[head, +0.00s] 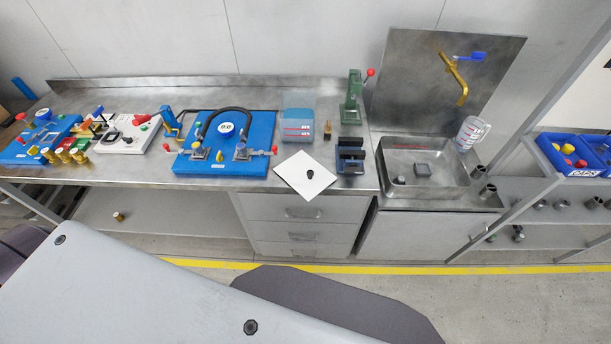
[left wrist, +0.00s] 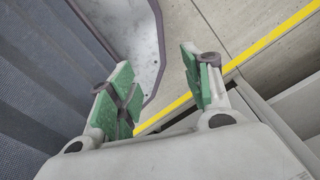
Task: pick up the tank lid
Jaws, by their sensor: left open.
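The tank lid, a white square plate with a black knob (head: 306,183), lies on the steel bench in the head view, turned at an angle, its near corner at or slightly over the front edge. The clear tank (head: 298,126) with bluish contents and a red mark stands just behind it. My left gripper (left wrist: 163,88) is open and empty in the left wrist view, with green pads spread apart, above the floor and well away from the lid. Neither gripper shows in the head view.
A blue pump board (head: 252,130) with a black hose lies left of the lid. A dark blue vise-like block (head: 350,160) stands close on its right, and a green press (head: 353,95) behind. The sink (head: 430,185) is further right. Drawers (head: 300,212) are below.

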